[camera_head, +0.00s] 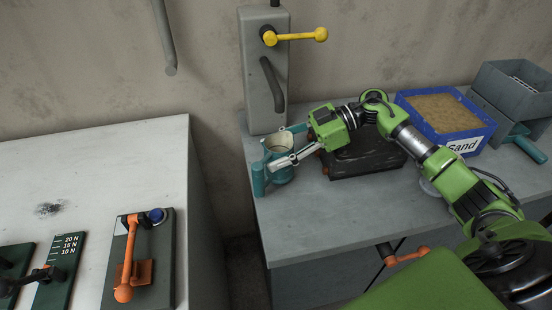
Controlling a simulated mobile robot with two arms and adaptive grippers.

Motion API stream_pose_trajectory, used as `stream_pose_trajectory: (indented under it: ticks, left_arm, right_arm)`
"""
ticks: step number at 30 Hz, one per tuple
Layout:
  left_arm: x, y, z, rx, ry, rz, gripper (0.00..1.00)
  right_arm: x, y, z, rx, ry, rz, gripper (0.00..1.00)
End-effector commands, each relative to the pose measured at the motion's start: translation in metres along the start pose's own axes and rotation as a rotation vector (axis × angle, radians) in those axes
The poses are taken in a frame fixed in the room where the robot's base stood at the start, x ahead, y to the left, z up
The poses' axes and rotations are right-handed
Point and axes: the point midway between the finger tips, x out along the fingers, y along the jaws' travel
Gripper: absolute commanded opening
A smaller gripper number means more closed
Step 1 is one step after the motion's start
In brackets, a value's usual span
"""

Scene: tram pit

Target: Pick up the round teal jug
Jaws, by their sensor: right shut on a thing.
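The round teal jug (281,175) is at the left end of the grey worktop, in front of the grey lever box. Its pale inside shows from above. A teal upright part, which looks like its handle, is at its left side. My right gripper (279,150) reaches in from the right and is shut on the jug, with one finger on the far side and one across the near side. I cannot tell whether the jug's base touches the worktop. My left gripper is not in view.
A black tray (365,160) lies under my right arm. A blue sand box (474,133) and grey bins (510,90) stand behind it. The lever box (260,95) with a yellow handle (295,36) rises behind the jug. A gap separates the left bench (110,170) from the worktop (310,225).

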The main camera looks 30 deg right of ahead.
Motion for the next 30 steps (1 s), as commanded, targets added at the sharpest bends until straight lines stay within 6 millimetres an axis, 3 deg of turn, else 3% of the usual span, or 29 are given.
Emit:
stream_pose_trajectory:
  ticks: [12,16,30]
  left_arm:
    - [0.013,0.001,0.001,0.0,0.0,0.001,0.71]
    - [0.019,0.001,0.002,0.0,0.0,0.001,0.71]
    - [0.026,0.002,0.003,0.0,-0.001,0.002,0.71]
  right_arm:
    - [-0.033,-0.056,-0.058,-0.002,-0.009,-0.002,0.24]
    - [-0.037,-0.077,-0.063,0.002,-0.009,-0.005,0.24]
    - [-0.047,-0.107,-0.078,0.003,0.003,-0.003,0.24]
